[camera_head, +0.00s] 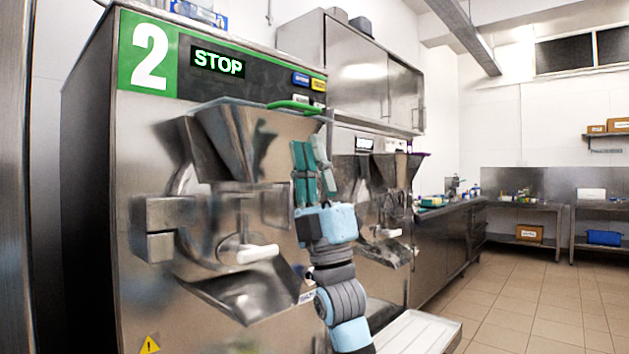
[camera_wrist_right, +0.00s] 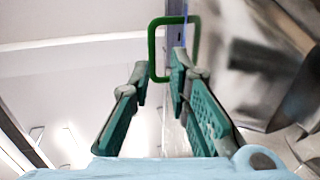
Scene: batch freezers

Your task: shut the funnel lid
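A metal funnel (camera_head: 238,143) is on the front of the freezer marked 2 in the head view. A green loop handle (camera_head: 294,106) shows at its upper right rim, and it also shows in the right wrist view (camera_wrist_right: 153,50). The lid itself is seen nearly edge-on, and I cannot tell its angle. My right gripper (camera_head: 309,146) points up, just below and right of the handle. Its teal fingers (camera_wrist_right: 160,75) are apart, with the handle at or just beyond their tips. No grip on it is visible. My left gripper is not in view.
The freezer's display (camera_head: 218,62) reads STOP. A white-handled spout lever (camera_head: 250,254) sticks out below the funnel. A second machine (camera_head: 385,200) stands close behind my right arm, under a steel wall cabinet (camera_head: 358,70). The tiled floor (camera_head: 535,290) at right is clear.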

